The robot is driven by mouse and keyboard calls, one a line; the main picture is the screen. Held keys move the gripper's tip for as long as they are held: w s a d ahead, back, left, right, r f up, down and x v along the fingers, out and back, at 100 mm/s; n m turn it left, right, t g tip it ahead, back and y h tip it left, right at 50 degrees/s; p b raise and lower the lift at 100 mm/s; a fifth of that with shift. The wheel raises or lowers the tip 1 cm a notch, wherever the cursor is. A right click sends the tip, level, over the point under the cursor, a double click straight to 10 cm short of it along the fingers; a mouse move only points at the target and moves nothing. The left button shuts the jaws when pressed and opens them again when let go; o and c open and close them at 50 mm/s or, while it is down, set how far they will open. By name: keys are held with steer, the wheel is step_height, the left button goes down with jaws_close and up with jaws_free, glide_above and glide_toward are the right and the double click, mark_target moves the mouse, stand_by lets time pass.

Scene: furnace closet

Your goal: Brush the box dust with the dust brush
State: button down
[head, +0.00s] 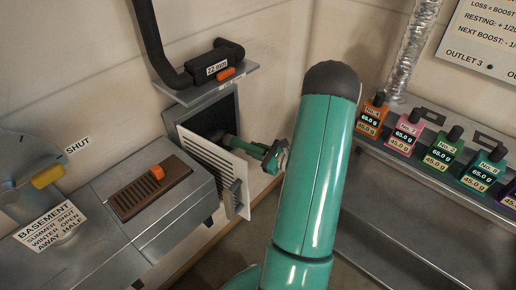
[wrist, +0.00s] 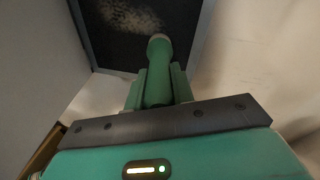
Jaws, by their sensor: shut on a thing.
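My gripper (wrist: 157,78) is shut on the green handle of the dust brush (wrist: 158,52), which points away from the wrist. The brush's bristle end cannot be made out. Ahead of it is the dark panel inside the grey box (wrist: 90,50), with a pale speckled patch of dust (wrist: 128,16) near the top of the wrist view. In the head view the grey box (head: 172,130) stands against the wall, and my gripper (head: 258,150) reaches into its opening. Whether the brush touches the dust cannot be told.
The white louvred door (head: 215,168) stands open in front of the box, close to my gripper. A metal cabinet with an orange slider (head: 157,173) is at left.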

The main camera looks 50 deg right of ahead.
steer(key=a, duration=0.2)
steer(key=shift+a, duration=0.4)
steer(key=shift+d, duration=0.1)
stand_by(0.4)
steer(key=shift+d, duration=2.15)
steer(key=shift+a, duration=0.15)
steer(key=shift+s+a, duration=0.1)
steer(key=shift+a, duration=2)
steer(key=shift+r, duration=0.15)
